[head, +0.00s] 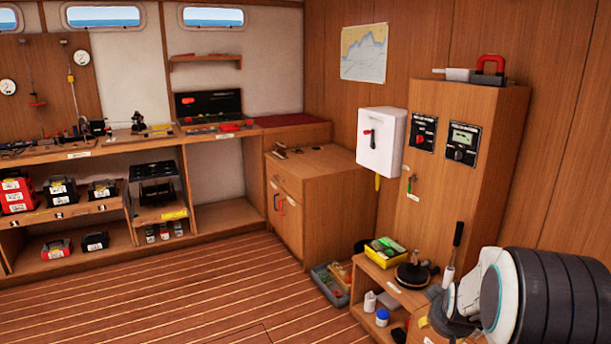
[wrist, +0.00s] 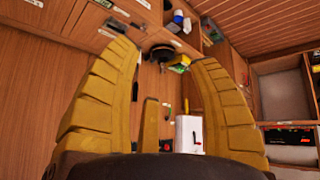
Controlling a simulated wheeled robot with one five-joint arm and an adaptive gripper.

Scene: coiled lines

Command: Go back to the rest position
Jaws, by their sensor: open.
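In the head view my arm fills the lower right corner, and the fingers are not clearly seen there. In the wrist view a white wall box (wrist: 190,133) and a dark round object (wrist: 161,50) appear beyond the fingers, apart from them.
A low shelf unit (head: 362,288) with a yellow-green box (head: 385,251) stands beside my arm. Behind it are a tall wooden cabinet (head: 455,190) and the white wall box (head: 381,142). A grey crate (head: 328,285) sits on the floor. The plank floor (head: 180,290) at left is clear.

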